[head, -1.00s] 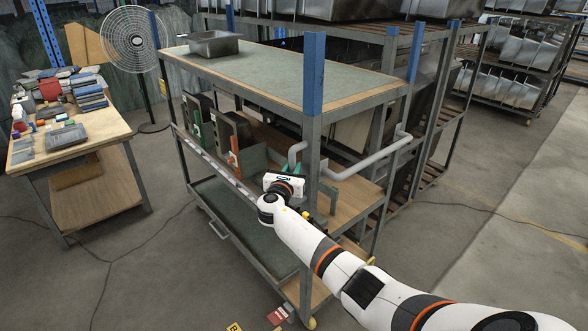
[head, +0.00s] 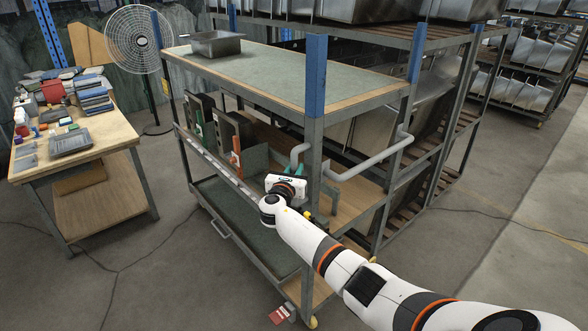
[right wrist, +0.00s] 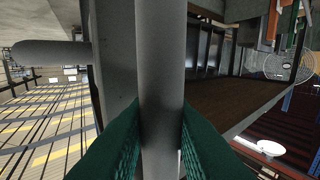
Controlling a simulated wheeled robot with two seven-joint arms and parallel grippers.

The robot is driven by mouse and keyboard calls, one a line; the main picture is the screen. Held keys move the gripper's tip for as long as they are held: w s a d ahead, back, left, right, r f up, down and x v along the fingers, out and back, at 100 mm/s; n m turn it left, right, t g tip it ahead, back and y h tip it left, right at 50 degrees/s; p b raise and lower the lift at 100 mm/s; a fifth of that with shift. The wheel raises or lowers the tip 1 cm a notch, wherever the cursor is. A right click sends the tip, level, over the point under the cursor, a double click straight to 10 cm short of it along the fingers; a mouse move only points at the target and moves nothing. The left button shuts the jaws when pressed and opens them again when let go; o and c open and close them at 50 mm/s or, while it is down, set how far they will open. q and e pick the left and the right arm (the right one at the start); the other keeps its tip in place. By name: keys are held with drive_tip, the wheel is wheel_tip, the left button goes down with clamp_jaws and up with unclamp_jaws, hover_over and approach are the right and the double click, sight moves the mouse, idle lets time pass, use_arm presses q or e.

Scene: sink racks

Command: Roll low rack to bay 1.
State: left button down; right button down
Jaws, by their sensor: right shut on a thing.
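The low rack (head: 350,95) stands in the middle of the head view, a grey steel frame with blue-topped posts, a green-grey top and lower shelves. Its bent grey handle (head: 372,162) juts out at the near end. My right gripper (head: 297,172) is at the handle's left part, near the front post. In the right wrist view, its green fingers (right wrist: 160,145) are closed on both sides of the grey handle bar (right wrist: 161,70). Part of the grip is hidden by my wrist in the head view. No bay 1 marking is readable. My left gripper is not in view.
A metal pan (head: 215,44) sits on the rack's top. A cluttered workbench (head: 110,135) stands at left, with a fan (head: 140,40) behind it. A taller rack (head: 468,110) stands close behind the low rack. Floor is open at lower left and at right.

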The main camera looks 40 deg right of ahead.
drive_tip(key=shift+w+a+r, duration=0.1)
drive_tip(key=shift+r, duration=0.05)
drive_tip(key=c, duration=1.5)
unclamp_jaws()
drive_tip(key=shift+o, duration=0.9)
drive_tip(key=shift+w+a, duration=0.1)
drive_tip(key=shift+w, duration=0.15)
drive_tip(key=shift+s, duration=0.1)
drive_tip(key=shift+s+a+f, duration=0.2)
drive_tip(key=shift+s+a, duration=0.1)
drive_tip(key=shift+s, duration=0.05)
drive_tip(key=b+v, duration=0.1)
drive_tip(key=v, duration=1)
drive_tip(key=shift+b, duration=0.35)
